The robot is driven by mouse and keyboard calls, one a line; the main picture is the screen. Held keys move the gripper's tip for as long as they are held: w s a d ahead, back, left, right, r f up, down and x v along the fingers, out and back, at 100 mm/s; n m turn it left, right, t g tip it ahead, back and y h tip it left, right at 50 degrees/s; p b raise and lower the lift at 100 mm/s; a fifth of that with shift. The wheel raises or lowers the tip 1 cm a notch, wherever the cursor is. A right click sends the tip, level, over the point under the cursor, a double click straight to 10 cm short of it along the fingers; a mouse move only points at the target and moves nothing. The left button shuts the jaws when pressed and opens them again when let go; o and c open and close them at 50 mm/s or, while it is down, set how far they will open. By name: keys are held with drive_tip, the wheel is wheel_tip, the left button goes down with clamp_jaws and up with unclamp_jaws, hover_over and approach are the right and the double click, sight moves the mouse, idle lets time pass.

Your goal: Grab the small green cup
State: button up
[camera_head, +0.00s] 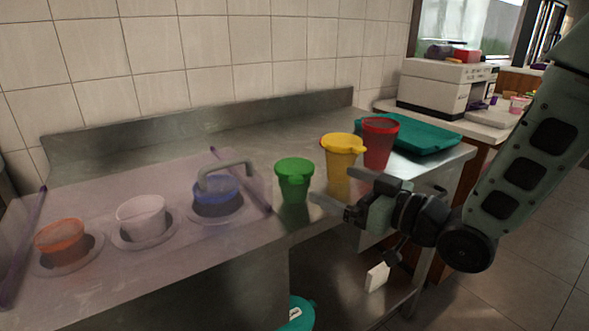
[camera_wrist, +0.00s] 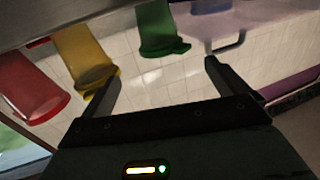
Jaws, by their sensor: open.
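The small green cup (camera_head: 294,180) stands upright on the metal counter, with a wide rim and a small spout or tab. My gripper (camera_head: 331,184) is open and empty, to the right of the green cup and in front of the yellow cup. In the wrist view, which looks upside down, the green cup (camera_wrist: 157,30) hangs at the top centre, beyond and between the two open fingers (camera_wrist: 161,72). Nothing hides the green cup in the head view.
A taller yellow cup (camera_head: 342,152) and a red cup (camera_head: 380,142) stand right of the green cup. A teal tray (camera_head: 425,137) lies behind them. The counter behind the green cup is clear.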

sight(310, 176)
drive_tip(key=x, duration=0.9)
drive_tip(key=shift+w+a+f+p, duration=0.1)
drive_tip(key=shift+a+f+p, duration=0.15)
drive_tip(key=shift+f+p, duration=0.05)
drive_tip(key=c, duration=0.9)
